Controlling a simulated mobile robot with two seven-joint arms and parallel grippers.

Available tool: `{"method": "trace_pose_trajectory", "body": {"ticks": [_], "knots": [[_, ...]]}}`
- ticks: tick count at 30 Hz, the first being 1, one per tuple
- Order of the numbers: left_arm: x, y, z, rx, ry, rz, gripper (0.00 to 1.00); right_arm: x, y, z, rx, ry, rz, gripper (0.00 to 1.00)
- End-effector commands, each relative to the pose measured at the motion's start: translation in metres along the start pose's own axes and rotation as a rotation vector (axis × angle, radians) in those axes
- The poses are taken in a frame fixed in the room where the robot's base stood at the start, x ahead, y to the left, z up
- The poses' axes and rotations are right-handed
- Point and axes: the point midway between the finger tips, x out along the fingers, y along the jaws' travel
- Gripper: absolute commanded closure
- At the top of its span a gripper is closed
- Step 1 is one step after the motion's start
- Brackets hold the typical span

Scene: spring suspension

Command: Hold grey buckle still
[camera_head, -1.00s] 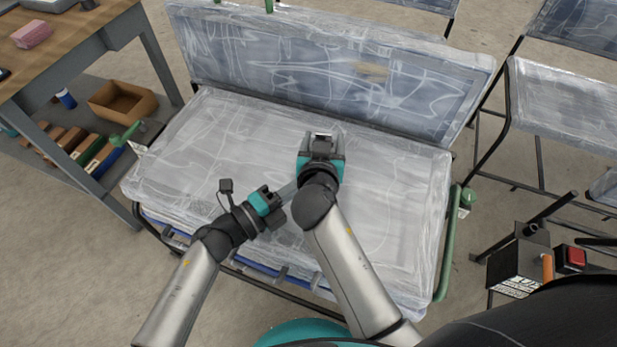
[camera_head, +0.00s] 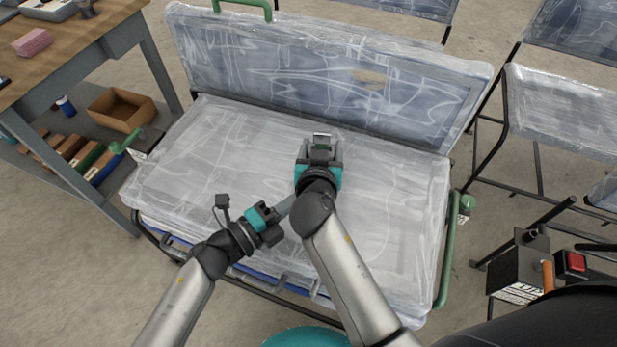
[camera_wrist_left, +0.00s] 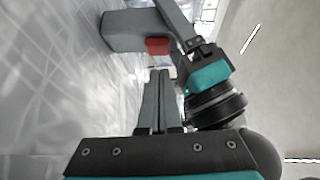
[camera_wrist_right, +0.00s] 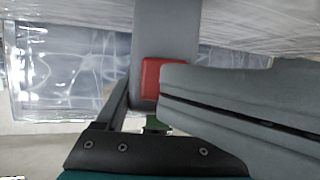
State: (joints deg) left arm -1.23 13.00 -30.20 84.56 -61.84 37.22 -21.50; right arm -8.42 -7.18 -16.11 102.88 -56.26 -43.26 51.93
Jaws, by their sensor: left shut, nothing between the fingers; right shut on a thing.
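The grey buckle, a block with a red button, shows in the right wrist view (camera_wrist_right: 165,35) and in the left wrist view (camera_wrist_left: 127,32). My right gripper (camera_head: 321,146) is shut on it above the wrapped flat load; in the head view the gripper largely hides it. My left gripper (camera_head: 289,203) is shut and empty, beside the right wrist and pointing toward it. Its two fingers lie together in the left wrist view (camera_wrist_left: 160,82). In the right wrist view, grey bars that look like these fingers cover the lower right and hide part of the right gripper.
The plastic-wrapped load (camera_head: 210,150) lies on a cart with green handles (camera_head: 447,245). A wrapped upright panel (camera_head: 300,65) stands behind it. A workbench (camera_head: 75,45) is at the left. A box with a red button (camera_head: 572,262) stands at the right.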

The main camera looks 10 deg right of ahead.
Motion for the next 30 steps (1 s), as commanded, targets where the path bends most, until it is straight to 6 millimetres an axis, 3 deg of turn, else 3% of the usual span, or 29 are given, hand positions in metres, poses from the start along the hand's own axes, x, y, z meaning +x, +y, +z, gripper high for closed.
{"method": "trace_pose_trajectory", "body": {"ticks": [6,12,18,30], "knots": [[-0.054,0.003,-0.005,0.000,0.002,0.007,1.00,0.001,0.002,0.007,0.000,-0.015,0.005,0.97],[-0.089,0.003,-0.005,-0.001,0.004,0.006,1.00,0.001,0.003,0.007,-0.001,-0.016,0.007,0.97],[-0.103,0.003,-0.005,-0.001,0.004,0.004,1.00,0.001,0.004,0.008,-0.002,-0.017,0.009,0.97],[-0.104,0.002,-0.005,-0.001,0.004,0.003,1.00,0.002,0.005,0.008,-0.004,-0.018,0.012,0.97]]}}
